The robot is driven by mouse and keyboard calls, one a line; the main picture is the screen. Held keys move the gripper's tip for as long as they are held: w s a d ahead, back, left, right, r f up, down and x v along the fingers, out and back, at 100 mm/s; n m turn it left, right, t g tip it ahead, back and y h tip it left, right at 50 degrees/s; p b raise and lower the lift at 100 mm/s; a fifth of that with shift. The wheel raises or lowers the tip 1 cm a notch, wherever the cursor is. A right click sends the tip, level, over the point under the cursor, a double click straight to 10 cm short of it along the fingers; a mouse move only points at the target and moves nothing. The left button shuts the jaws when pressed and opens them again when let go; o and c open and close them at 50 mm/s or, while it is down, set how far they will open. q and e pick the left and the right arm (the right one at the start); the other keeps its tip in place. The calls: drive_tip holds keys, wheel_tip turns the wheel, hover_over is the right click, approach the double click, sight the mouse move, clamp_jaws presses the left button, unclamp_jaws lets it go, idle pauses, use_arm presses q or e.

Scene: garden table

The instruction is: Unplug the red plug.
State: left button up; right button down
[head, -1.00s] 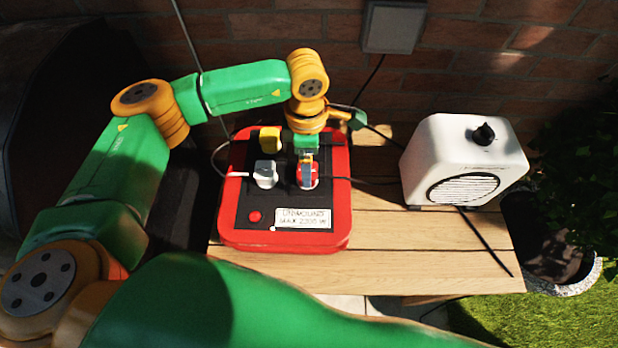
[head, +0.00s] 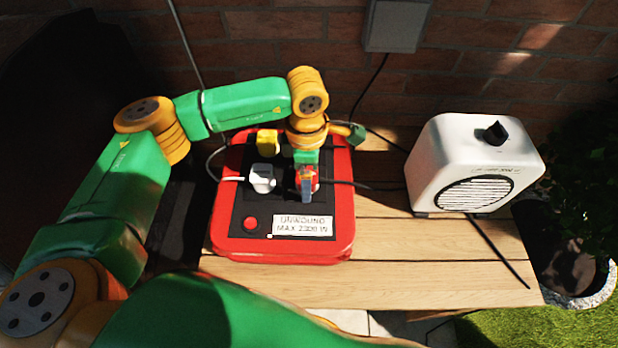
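The red plug (head: 314,182) sits at the right of the socket row on the black top of a red-rimmed power strip box (head: 343,225). My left gripper (head: 305,198) comes down over it from above, its grey-blue finger in front of the plug. The finger and hand hide most of the plug, with red showing at the sides. I cannot tell whether the fingers are closed on it or whether it is still seated. My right gripper is not in view.
A white plug (head: 262,179) stands just left of the red one, and a yellow plug (head: 268,141) behind it. A white heater (head: 470,165) stands to the right on the wooden table (head: 420,275). A brick wall (head: 300,30) is close behind. Black cables cross the tabletop.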

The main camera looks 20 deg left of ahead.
use_arm(q)
drive_tip(key=shift+b, duration=0.35)
idle(0.5)
drive_tip(key=shift+c, duration=0.2)
clamp_jaws()
drive_tip(key=shift+r, duration=0.1)
drive_tip(key=shift+r+p, duration=2.1)
drive_tip(key=shift+r, duration=0.85)
